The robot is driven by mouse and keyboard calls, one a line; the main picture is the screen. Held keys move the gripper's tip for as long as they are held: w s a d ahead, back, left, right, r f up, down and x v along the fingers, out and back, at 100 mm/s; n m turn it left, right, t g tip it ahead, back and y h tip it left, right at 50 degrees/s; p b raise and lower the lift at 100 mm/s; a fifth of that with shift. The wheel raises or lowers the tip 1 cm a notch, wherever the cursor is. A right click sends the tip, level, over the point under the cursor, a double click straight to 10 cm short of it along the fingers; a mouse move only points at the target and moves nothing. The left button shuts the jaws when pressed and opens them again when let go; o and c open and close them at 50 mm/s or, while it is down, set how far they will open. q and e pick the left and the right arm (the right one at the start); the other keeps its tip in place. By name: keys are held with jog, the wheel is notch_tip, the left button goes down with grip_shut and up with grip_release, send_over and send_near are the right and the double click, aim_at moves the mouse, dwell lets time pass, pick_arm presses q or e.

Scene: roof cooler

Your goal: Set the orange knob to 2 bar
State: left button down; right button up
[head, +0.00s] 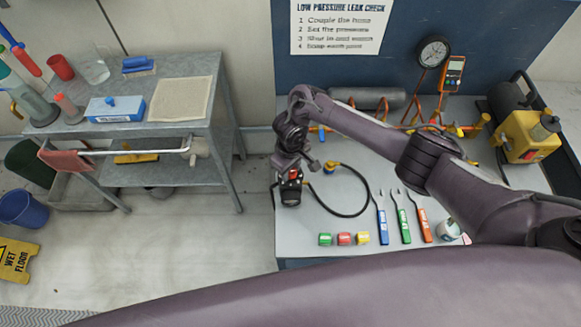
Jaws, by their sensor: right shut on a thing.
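My right arm comes in from the right and bends down at the left side of the bench (330,260). Its gripper (293,170) is low over the bench's left edge. It is shut on a small red-orange part, which looks like the orange knob (293,175), on top of a dark body (290,194). The jaws and wrist cover much of the knob, so its mark and any scale cannot be read. A round dial gauge (433,52) stands at the back of the bench; its reading is too small to tell. My left gripper is not in view.
A black hose (345,214) with a yellow fitting lies right of the gripper. Green, red and yellow blocks (344,239), several wrenches (404,215) and a white round item (449,230) are at the front. A yellow unit (527,135) stands right. A grey cart (205,130) is left, across a floor gap.

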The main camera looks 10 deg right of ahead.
jog(key=shift+w, duration=0.1)
dwell(0.3)
jog(key=o, duration=1)
notch_tip(320, 180, up, 5)
jog(key=shift+r, duration=0.2)
jog(key=shift+w+a+r+b, duration=0.1)
jog(key=shift+r+b, duration=0.1)
jog(key=shift+r, duration=0.15)
jog(key=shift+w+r+b, duration=0.1)
jog(key=shift+r+b, duration=0.05)
jog(key=shift+r, duration=0.2)
jog(key=shift+s+r, duration=0.2)
jog(key=shift+r, duration=0.3)
